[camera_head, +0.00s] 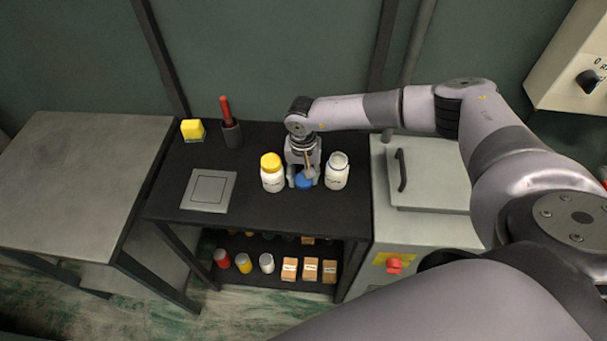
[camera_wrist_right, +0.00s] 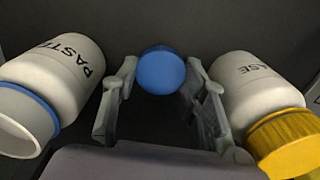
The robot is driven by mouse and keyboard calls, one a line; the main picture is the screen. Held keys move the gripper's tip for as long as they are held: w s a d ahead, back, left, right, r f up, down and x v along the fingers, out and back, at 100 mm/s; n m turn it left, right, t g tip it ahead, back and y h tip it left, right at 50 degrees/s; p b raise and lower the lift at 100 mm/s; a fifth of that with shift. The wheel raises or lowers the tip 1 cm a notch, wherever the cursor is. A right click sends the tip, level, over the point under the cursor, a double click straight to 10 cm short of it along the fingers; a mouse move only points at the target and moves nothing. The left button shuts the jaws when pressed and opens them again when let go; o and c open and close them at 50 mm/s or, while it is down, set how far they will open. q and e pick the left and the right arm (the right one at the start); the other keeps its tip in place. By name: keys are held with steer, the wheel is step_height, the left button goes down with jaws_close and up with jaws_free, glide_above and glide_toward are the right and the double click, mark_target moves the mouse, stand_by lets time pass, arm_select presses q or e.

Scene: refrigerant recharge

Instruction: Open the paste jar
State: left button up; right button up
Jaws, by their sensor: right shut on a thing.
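The paste jar (camera_head: 336,172) is a white jar standing upright on the black table, its top open with no lid on it. In the right wrist view the paste jar (camera_wrist_right: 62,78) is at the left, with a blue ring at its neck. The blue lid (camera_head: 304,182) is off the jar, between the fingers of my right gripper (camera_head: 303,178), low over or at the table top. In the wrist view the blue lid (camera_wrist_right: 161,70) sits between the fingertips. My right gripper is shut on it. My left gripper is out of view.
A white jar with a yellow lid (camera_head: 271,172) stands just left of my gripper. A dark cup (camera_head: 231,135) with a red-handled tool, a yellow block (camera_head: 193,130) and a grey square plate (camera_head: 208,190) lie further left. A grey machine (camera_head: 425,215) borders the table's right.

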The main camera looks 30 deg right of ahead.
steer(key=shift+f, duration=0.2)
steer(key=o, duration=1)
steer(key=shift+r, duration=0.1)
